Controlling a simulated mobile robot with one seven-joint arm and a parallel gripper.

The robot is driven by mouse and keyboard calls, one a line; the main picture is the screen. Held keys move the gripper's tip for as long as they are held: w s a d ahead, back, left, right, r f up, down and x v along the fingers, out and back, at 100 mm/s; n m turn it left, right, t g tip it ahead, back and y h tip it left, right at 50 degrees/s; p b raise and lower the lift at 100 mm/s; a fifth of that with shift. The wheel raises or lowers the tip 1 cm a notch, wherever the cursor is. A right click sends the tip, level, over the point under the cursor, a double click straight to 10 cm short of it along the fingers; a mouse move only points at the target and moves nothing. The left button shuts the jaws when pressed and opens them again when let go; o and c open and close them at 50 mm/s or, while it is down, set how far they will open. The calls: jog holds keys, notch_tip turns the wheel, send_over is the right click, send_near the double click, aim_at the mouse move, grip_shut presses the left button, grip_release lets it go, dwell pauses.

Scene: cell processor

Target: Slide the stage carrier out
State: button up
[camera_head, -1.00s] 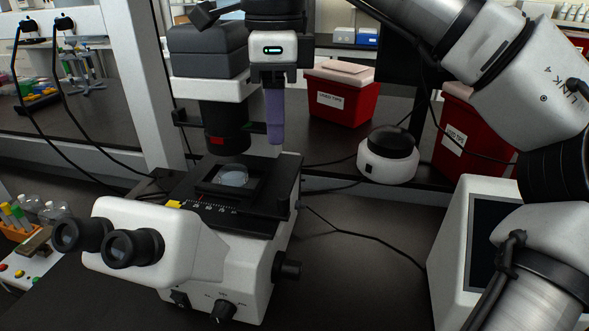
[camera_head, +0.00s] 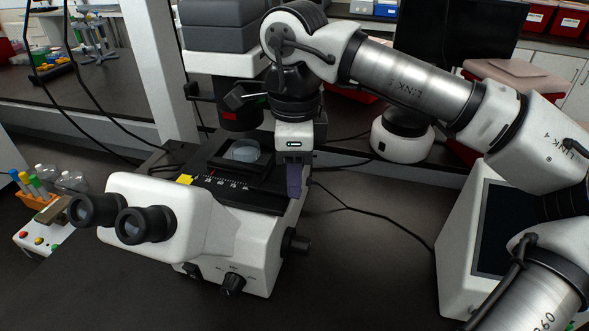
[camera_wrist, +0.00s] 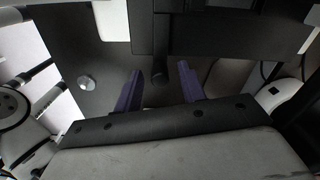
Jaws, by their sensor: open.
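The white microscope (camera_head: 195,228) stands on the dark bench with a black stage (camera_head: 262,194) on top. On the stage, a black carrier (camera_head: 222,165) holds a clear round dish (camera_head: 243,152). My gripper (camera_head: 294,180) is low at the stage's right edge, its purple fingers pointing down. In the wrist view my gripper (camera_wrist: 159,88) is open, one purple finger on each side of a short dark knob-like part (camera_wrist: 160,84), which extends from a black block (camera_wrist: 210,35). I cannot tell whether the fingers touch that part.
The microscope's dark upper column (camera_head: 240,110) rises close behind the stage. A white round device (camera_head: 402,138) and a white box with a dark screen (camera_head: 465,240) stand to the right. Black cables cross the bench. The bench right of the microscope is mostly clear.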

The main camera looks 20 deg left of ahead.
jog(key=shift+f, duration=0.65)
grip_shut()
